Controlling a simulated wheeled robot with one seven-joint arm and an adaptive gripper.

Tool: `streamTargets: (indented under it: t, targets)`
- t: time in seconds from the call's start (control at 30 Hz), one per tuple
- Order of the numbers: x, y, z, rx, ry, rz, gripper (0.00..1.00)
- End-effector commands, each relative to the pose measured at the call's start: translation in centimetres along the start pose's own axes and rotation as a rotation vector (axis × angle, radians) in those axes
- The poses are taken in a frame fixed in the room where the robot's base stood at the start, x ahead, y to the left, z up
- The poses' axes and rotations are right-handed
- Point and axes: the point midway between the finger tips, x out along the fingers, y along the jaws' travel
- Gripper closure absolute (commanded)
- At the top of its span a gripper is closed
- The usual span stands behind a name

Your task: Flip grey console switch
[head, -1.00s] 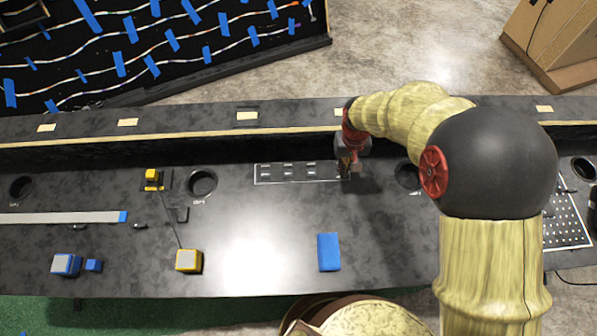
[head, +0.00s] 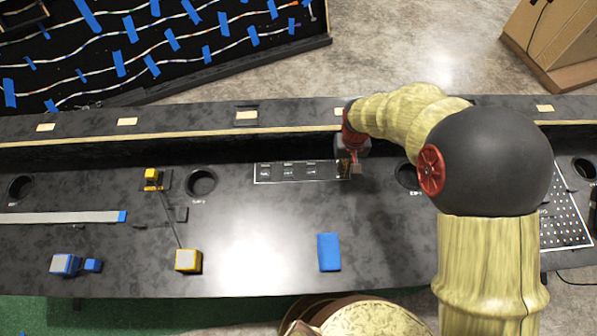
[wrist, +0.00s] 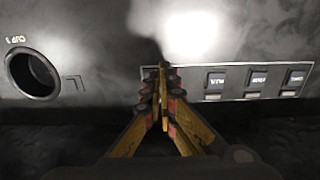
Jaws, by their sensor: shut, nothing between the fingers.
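The switch panel (head: 268,178), a dark strip with a pale outline, lies on the black console. It carries several small grey switches (head: 288,173) in a row. In the wrist view three of them, each with a label, show on the panel (wrist: 257,80) to the right of the fingers. My gripper (head: 355,172) is at the right end of the panel in the head view. In the wrist view my gripper (wrist: 162,72) is shut and empty, its tips over the panel's left end. The fingers hide that end, and I cannot tell whether they touch it.
A round cup hole (wrist: 33,73) lies left of the fingers in the wrist view. A blue block (head: 329,252), a yellow block (head: 188,260) and a blue-and-grey block (head: 66,264) lie nearer the front edge. A raised ledge (head: 190,122) runs along the back.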

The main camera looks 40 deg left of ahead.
Motion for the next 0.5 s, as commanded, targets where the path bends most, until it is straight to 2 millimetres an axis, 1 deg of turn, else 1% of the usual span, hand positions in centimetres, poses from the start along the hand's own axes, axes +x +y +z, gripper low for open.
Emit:
streamTargets:
  t: [0.37, 0.5]
  targets:
    - [1.11, 0.0, -0.01, 0.0, 0.0, 0.0, 1.0]
    - [1.0, 0.0, -0.12, 0.0, 0.0, 0.0, 1.0]
